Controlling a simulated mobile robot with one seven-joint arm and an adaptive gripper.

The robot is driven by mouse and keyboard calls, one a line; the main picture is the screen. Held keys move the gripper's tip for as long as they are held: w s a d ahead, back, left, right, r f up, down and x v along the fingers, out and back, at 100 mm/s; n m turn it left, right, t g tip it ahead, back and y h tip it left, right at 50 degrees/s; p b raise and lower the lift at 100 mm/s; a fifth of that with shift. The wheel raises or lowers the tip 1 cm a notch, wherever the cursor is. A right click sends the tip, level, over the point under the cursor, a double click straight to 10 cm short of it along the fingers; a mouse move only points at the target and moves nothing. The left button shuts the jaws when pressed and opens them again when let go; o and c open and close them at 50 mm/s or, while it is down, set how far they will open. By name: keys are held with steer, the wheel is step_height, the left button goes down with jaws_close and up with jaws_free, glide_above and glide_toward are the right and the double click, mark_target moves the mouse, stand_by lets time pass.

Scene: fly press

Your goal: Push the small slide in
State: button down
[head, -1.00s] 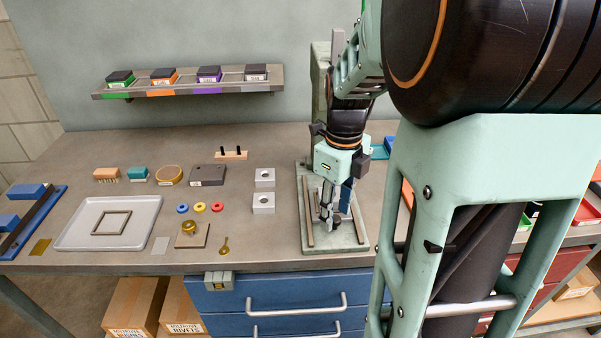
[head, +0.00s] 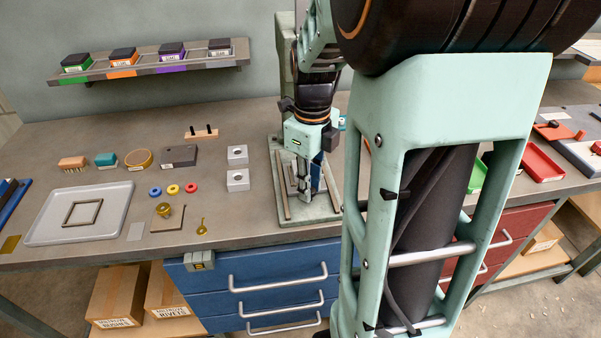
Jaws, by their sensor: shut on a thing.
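The fly press stands at the back of the bench, its pale green base plate (head: 322,212) reaching toward the front edge with a long rail along each side. My gripper (head: 304,192) points down between the rails, low over the front half of the plate. Its fingers are shut on a small part there, which I take to be the small slide; the fingers mostly hide it. A blue part (head: 318,172) shows just right of the fingers. My wrist and arm cover much of the press column, and how far in the slide sits cannot be seen.
Left of the press are two grey blocks with holes (head: 238,181), coloured rings (head: 173,190), a brass knob on a plate (head: 164,211) and a grey tray (head: 50,232). A red tray (head: 541,158) is at the right. My arm blocks the bench right of the press.

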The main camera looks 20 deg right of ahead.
steer(key=shift+w+d+r+p, duration=0.1)
steer(key=shift+w+d+p, duration=0.15)
steer(key=shift+w, duration=0.55)
steer(key=shift+w+d+f+p, duration=0.1)
steer(key=shift+w+d+p, duration=0.1)
steer(key=shift+w, duration=0.55)
steer(key=shift+w+d+r+p, duration=0.1)
steer(key=shift+w+d+p, duration=0.15)
steer(key=shift+w, duration=0.55)
steer(key=c, duration=1.7)
jaws_free()
steer(key=shift+w, duration=0.1)
steer(key=shift+c, duration=0.2)
steer(key=shift+s+a, duration=0.1)
steer(key=shift+s, duration=0.1)
